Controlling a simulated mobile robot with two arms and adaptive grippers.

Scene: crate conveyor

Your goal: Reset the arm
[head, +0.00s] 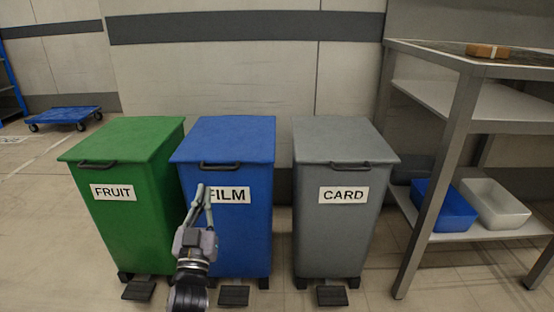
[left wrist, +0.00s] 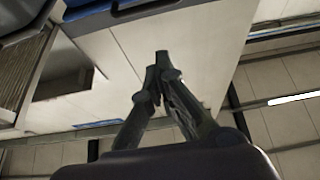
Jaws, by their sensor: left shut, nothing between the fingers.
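My left gripper (head: 204,190) is in front of the blue bin marked FILM (head: 245,150) in the head view, partly covering the first letter of its label. Its fingers are shut with nothing between them. In the left wrist view the closed fingertips (left wrist: 162,58) point toward a pale wall, and a blue edge shows at the top. My right gripper is in neither view.
A green bin marked FRUIT (head: 125,150) stands left and a grey bin marked CARD (head: 340,145) right, all lids closed, with foot pedals in front. A metal shelf unit (head: 460,130) at right holds a brown box (head: 488,51), a blue tray (head: 445,208) and a white tray (head: 497,205). A blue trolley (head: 62,115) stands far left.

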